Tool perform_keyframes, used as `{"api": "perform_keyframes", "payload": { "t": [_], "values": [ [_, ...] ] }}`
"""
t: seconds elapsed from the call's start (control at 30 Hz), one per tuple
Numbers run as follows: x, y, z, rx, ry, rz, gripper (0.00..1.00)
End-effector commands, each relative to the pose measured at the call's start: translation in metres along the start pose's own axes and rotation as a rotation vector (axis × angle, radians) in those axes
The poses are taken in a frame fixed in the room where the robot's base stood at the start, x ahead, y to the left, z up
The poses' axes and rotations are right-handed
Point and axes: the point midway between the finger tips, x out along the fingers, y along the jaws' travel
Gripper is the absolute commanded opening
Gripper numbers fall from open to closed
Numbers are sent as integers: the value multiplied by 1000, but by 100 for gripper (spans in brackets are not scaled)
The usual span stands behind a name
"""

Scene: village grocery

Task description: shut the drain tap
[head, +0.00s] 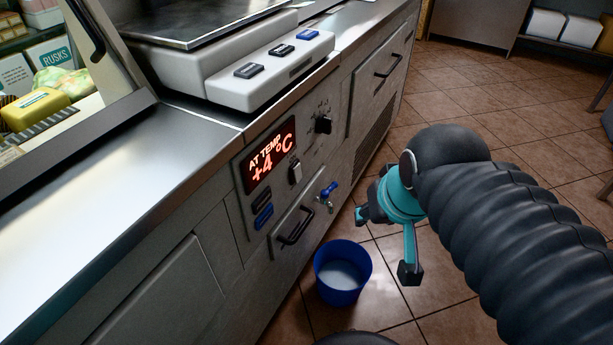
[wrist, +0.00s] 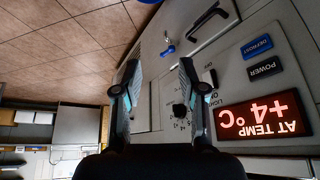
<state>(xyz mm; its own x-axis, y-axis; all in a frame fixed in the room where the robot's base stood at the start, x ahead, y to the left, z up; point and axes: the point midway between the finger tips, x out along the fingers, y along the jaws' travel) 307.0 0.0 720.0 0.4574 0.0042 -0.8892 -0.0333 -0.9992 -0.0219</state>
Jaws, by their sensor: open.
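The drain tap (head: 329,189) is a small metal tap with a blue lever, on the counter's front panel beside a dark drawer-style handle. In the head view its lever slants up to the right. It also shows small in the wrist view (wrist: 168,50), beyond the fingertips. My gripper (head: 386,244) is teal and dark grey, to the right of the tap and apart from it. In the wrist view its two fingers (wrist: 160,74) are spread with nothing between them. Any flow from the spout is too small to tell.
A blue bucket (head: 342,289) with pale liquid stands on the tiled floor below the tap. The panel has a lit display (head: 269,156) reading AT TEMP +4°C, a dark knob (head: 323,124) and switches. A dark handle (head: 295,227) juts out left of the tap. Floor to the right is open.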

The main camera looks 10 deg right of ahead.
Motion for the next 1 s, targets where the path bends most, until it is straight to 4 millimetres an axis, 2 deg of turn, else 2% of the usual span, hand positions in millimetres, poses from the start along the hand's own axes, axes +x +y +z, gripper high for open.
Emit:
{"api": "perform_keyframes", "payload": {
  "t": [0.17, 0.37, 0.6, 0.8, 1.0],
  "values": [
    [16, -1, -39, 132, -62, -5, 41],
    [48, -3, -93, 313, -145, -12, 41],
    [106, 1, -152, 537, -244, -4, 41],
    [160, 8, -189, 704, -317, 12, 41],
    [190, 13, -205, 794, -354, 24, 41]
  ]
}}
